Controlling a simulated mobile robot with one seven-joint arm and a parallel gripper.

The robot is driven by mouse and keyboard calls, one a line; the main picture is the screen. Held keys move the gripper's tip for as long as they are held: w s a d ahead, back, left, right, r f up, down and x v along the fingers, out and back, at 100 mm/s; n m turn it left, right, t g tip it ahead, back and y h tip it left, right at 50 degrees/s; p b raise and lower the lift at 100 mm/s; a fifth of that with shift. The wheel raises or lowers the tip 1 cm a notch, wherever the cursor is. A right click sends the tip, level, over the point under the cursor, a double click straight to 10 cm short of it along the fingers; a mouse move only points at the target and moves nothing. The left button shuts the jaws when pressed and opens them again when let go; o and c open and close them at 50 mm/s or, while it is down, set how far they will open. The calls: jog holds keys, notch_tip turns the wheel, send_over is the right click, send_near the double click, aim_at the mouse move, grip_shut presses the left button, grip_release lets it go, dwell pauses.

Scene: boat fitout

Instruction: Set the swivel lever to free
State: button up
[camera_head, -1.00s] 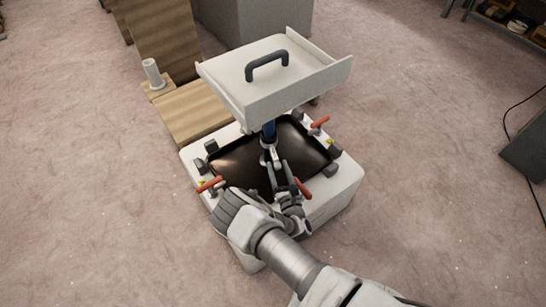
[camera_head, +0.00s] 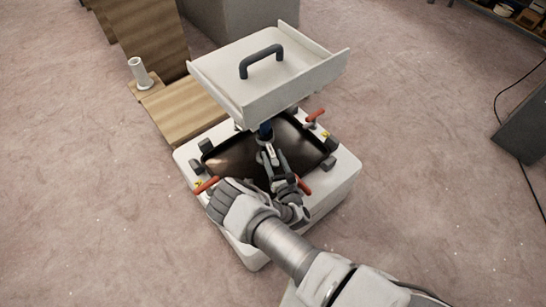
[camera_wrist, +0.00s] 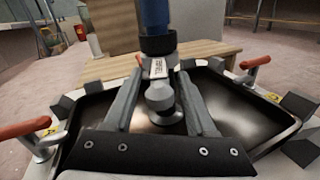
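A grey lever with a round knob (camera_wrist: 159,95) sticks out toward me from the dark collar (camera_wrist: 158,46) under a blue post (camera_wrist: 153,14). A small white label (camera_wrist: 158,68) sits below the collar, its lettering too small to read surely. The post also shows in the head view (camera_head: 265,130), under a white tray-like top (camera_head: 232,80). My gripper (camera_wrist: 160,78) reaches over the dark recessed pan, its two grey fingers on either side of the knob with visible gaps. It is open in the wrist view; in the head view (camera_head: 271,157) the fingers partly hide the lever.
Red-handled clamps (camera_wrist: 25,128) (camera_head: 316,115) and dark blocks (camera_head: 330,166) ring the black pan (camera_head: 233,160) on the white base (camera_head: 330,188).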

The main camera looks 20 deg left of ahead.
grip_shut()
dwell(1.2)
